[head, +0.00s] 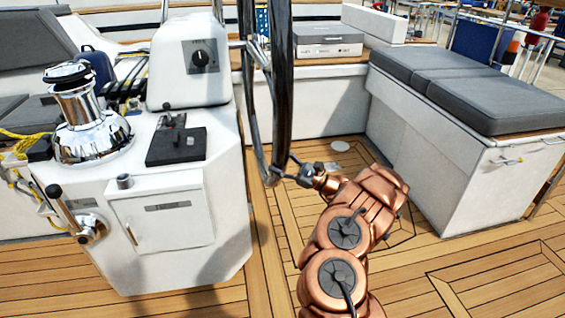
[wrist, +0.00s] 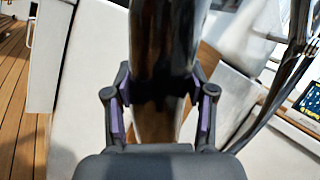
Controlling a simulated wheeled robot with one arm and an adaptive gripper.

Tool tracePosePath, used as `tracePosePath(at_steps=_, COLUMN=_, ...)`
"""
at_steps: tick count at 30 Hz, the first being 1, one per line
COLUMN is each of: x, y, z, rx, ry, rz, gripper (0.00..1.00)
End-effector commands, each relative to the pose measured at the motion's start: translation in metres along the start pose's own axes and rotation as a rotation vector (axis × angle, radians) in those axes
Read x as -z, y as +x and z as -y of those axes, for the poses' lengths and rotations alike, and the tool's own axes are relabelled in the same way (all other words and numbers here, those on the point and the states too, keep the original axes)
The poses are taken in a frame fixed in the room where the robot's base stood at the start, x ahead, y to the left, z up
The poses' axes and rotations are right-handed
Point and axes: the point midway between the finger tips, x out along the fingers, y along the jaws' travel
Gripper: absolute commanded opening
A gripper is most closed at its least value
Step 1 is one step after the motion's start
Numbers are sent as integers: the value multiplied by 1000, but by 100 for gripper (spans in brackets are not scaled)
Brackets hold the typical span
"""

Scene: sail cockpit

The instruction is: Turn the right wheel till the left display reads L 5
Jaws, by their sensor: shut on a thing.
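The right wheel (head: 283,80) stands nearly edge-on in the head view, with a dark, shiny rim and metal spokes. My gripper (head: 287,172) is at the lower part of the wheel and is shut on its rim. In the wrist view the rim (wrist: 160,40) runs upright between the two purple-padded fingers of my gripper (wrist: 160,95). A small screen with yellow and blue marks (wrist: 311,100) is cut off at the right edge of the wrist view. I cannot read L 5 or any other value in either view.
A white console (head: 175,190) with a chrome winch (head: 85,120) stands left of the wheel. A white bench with grey cushions (head: 470,85) is at the right. A grey-topped case (head: 328,42) lies behind the wheel. The wooden deck (head: 420,285) is clear at the front right.

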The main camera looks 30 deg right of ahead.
Motion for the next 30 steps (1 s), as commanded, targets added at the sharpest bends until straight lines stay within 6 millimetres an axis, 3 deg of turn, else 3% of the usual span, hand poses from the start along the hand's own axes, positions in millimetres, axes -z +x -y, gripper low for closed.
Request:
tracePosePath(at_steps=13, x=2, y=3, z=-6, rx=-13, ry=5, rz=6, gripper=0)
tracePosePath(at_steps=14, x=2, y=3, z=-6, rx=-13, ry=5, rz=6, gripper=58)
tracePosePath(at_steps=20, x=2, y=1, z=-3, rx=-8, ry=2, rz=4, gripper=78)
tracePosePath(at_steps=30, x=2, y=-1, z=-1, rx=-4, ry=-1, rz=3, gripper=78)
